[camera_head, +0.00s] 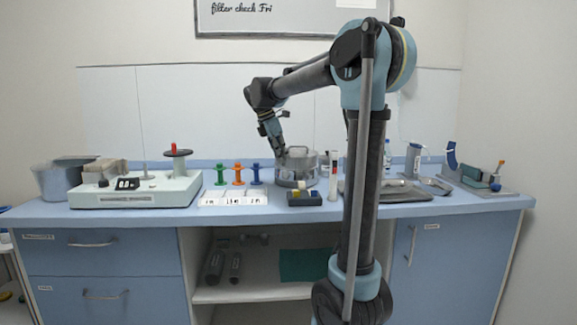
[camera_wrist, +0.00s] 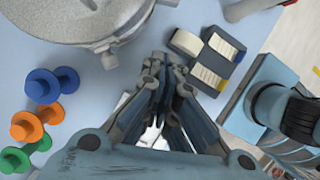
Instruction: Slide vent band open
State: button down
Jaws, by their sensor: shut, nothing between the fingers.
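A round metal drum (camera_head: 297,170) stands on the blue counter, behind a small dark block. In the wrist view the drum (camera_wrist: 75,18) fills the top left, with its pale lid and a small round fitting (camera_wrist: 108,58) on its near rim. Its side wall is mostly hidden there, and I cannot clearly tell the vent band or its position. My gripper (camera_head: 281,152) points down at the drum's left front in the head view. In the wrist view my gripper (camera_wrist: 163,62) is shut and empty, beside the drum and apart from the fitting.
The dark block (camera_head: 304,198) with pale and yellow inserts is close to my gripper. Green, orange and blue spools (camera_head: 238,174) stand left of the drum. A white device (camera_head: 135,190) is further left. A grey tray (camera_head: 400,191) lies right, behind my arm.

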aim_at(299, 174)
jog(key=x, duration=0.8)
jog(key=shift+d+f, duration=0.1)
jog(key=shift+f, duration=0.3)
jog(key=d, duration=0.3)
jog(key=shift+w, duration=0.4)
jog(key=shift+w+d, duration=0.15)
jog(key=shift+d, duration=0.3)
